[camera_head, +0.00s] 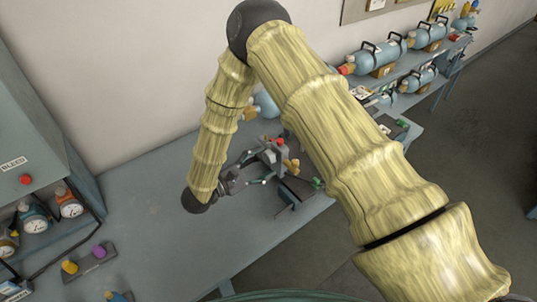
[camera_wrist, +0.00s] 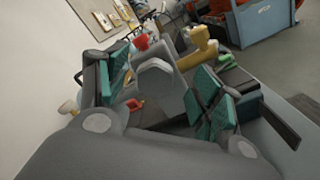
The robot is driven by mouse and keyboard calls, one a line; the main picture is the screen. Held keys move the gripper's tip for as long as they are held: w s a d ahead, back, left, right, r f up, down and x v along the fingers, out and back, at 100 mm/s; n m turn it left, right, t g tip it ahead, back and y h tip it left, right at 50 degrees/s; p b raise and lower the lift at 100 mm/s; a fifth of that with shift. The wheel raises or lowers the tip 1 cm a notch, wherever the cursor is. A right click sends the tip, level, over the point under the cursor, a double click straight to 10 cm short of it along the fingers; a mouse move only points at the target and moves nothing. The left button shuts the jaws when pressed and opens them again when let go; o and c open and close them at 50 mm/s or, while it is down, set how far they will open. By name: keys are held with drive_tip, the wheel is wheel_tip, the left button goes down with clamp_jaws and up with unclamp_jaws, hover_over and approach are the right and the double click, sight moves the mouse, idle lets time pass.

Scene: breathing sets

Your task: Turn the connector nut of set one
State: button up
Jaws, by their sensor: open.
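My gripper (camera_head: 258,167) is open at the bench's right part, its fingers pointing at a grey breathing-set fitting (camera_head: 270,156). In the wrist view, the teal finger pads of my gripper (camera_wrist: 162,76) stand apart on either side of the grey fitting (camera_wrist: 160,80), whose rounded end faces me. I cannot tell whether the pads touch it. A red knob (camera_wrist: 142,42) tops the fitting. A brass-yellow part (camera_wrist: 200,40) sticks up behind it to the right. I cannot tell which piece is the connector nut. My arm hides part of the set in the head view.
A bleed panel with a red button (camera_head: 26,179) and gauges (camera_head: 36,222) stands at the left. A block with yellow and purple knobs (camera_head: 90,260) lies near the front. The bench middle (camera_head: 150,215) is clear.

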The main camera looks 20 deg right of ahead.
sight(266, 159)
drive_tip(key=w+d, duration=0.1)
drive_tip(key=w+d+f, duration=0.1)
drive_tip(key=shift+w+f+p, duration=0.1)
drive_tip(key=shift+w+p, duration=0.25)
drive_tip(key=shift+w+d, duration=0.1)
drive_tip(key=shift+d, duration=0.2)
drive_tip(key=shift+s+d+r, duration=0.2)
drive_tip(key=shift+s+r, duration=0.1)
drive_tip(key=shift+s, duration=0.25)
drive_tip(key=shift+w+f, duration=0.25)
drive_tip(key=shift+w, duration=0.1)
drive_tip(key=shift+c, duration=0.3)
drive_tip(key=shift+w, duration=0.1)
drive_tip(key=c, duration=1)
